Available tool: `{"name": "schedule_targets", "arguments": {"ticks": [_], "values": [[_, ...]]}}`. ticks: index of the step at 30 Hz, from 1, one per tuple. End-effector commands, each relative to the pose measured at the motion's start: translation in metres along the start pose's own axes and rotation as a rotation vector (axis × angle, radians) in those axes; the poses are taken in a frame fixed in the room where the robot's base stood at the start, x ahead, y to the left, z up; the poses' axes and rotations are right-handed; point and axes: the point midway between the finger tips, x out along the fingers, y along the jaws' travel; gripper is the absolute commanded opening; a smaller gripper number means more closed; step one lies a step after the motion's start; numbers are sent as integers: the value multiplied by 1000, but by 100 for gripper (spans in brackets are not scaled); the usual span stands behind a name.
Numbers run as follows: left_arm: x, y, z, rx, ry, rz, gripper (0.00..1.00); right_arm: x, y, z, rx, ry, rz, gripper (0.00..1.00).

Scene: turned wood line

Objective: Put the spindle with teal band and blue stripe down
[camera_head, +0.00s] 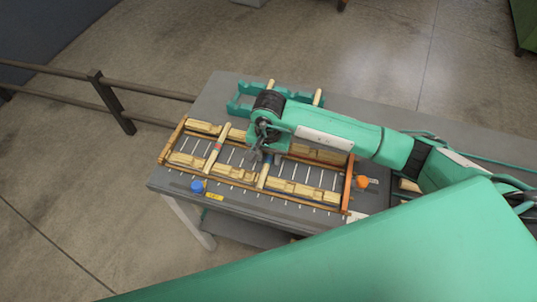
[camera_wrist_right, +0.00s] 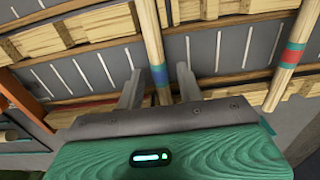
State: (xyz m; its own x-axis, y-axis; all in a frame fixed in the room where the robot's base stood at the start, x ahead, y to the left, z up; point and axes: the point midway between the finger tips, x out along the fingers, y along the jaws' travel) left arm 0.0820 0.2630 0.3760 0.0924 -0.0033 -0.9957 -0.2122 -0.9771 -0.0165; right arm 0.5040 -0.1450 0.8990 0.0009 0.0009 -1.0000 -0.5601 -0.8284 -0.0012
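The spindle with the blue stripe (camera_wrist_right: 153,40) is a pale wooden rod lying across the wooden frame in the right wrist view. In the wrist view my right gripper (camera_wrist_right: 160,75) is open, with one finger on each side of this spindle and visible gaps between. The wooden frame (camera_head: 250,189) lies on the grey table. My left gripper is not in view.
Another spindle (camera_head: 217,148), with red and teal bands, lies across the frame to the left. A teal rack (camera_head: 240,104) stands behind, with rod ends showing. A blue knob (camera_head: 197,186), a yellow piece (camera_head: 214,197) and an orange knob (camera_head: 362,182) sit near the frame's edges.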

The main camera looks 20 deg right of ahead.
Motion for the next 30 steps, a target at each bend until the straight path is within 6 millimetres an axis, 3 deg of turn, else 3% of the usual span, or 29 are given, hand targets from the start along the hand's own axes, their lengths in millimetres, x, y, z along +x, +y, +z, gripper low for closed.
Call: {"name": "schedule_targets", "arguments": {"ticks": [5,7,15,21,30], "values": [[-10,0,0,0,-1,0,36,-8,0,0,0,0,0,37],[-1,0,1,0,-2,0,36,-17,-1,-1,0,3,-3,37],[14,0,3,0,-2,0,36,-77,-1,-1,-2,4,-4,37],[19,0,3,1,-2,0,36,-110,-1,-1,0,2,-2,37],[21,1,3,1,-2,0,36,-125,0,0,-1,1,0,37]]}}
